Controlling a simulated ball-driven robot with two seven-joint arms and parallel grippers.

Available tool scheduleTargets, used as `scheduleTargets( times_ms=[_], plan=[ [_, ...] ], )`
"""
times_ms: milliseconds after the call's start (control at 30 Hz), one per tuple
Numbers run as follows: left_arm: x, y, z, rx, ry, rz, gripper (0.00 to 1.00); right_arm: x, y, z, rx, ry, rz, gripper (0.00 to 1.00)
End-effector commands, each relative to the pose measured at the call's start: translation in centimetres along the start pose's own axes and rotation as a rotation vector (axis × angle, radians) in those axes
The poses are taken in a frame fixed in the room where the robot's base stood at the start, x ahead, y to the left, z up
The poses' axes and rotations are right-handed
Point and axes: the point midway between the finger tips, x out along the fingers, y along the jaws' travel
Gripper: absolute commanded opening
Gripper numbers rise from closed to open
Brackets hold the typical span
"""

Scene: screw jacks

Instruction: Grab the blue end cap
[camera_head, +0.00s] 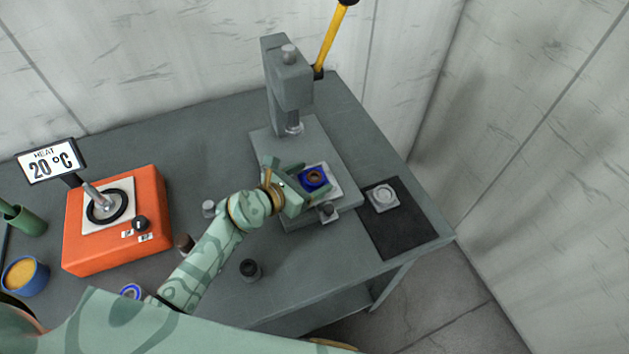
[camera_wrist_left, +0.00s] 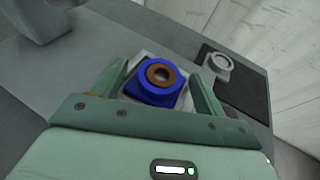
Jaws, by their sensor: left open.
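The blue end cap (camera_head: 316,186) sits on a pale square plate (camera_head: 333,182) on the grey press base, with a brown ring in its middle. In the left wrist view the blue cap (camera_wrist_left: 150,96) lies between the two green fingers. My left gripper (camera_head: 305,184) is open, with a finger on either side of the cap. It also shows in the left wrist view (camera_wrist_left: 160,74), with gaps between the fingers and the cap. My right gripper is not in view.
The grey press (camera_head: 288,85) stands behind the cap. A dark mat (camera_head: 400,228) with a light grey flanged part (camera_head: 382,197) lies to the right. An orange heater (camera_head: 115,225) stands at left. A dark knob-like part (camera_head: 250,269) stands near the front edge.

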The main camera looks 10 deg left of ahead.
Motion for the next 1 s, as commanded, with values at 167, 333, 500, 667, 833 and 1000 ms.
scheduleTargets(
  times_ms=[167, 333, 500, 667, 833, 1000],
  plan=[
    [0.4, 0.0, 0.1, 0.001, 0.0, 0.0, 0.72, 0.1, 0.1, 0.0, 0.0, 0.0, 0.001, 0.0],
    [0.3, 0.0, 0.1, 0.001, 0.0, 0.0, 0.5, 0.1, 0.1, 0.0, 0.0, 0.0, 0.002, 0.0],
    [0.3, 0.0, 0.1, 0.001, -0.002, 0.001, 0.15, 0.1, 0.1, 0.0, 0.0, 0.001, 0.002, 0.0],
    [0.3, 0.0, 0.1, 0.001, -0.002, 0.001, 0.15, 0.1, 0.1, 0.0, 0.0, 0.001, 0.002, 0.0],
    [0.2, 0.0, 0.6, 0.001, -0.002, 0.001, 0.15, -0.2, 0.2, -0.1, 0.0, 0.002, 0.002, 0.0],
    [-0.4, 0.0, 2.2, 0.002, -0.005, 0.001, 0.15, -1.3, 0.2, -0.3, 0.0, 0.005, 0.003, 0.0]
  ],
)
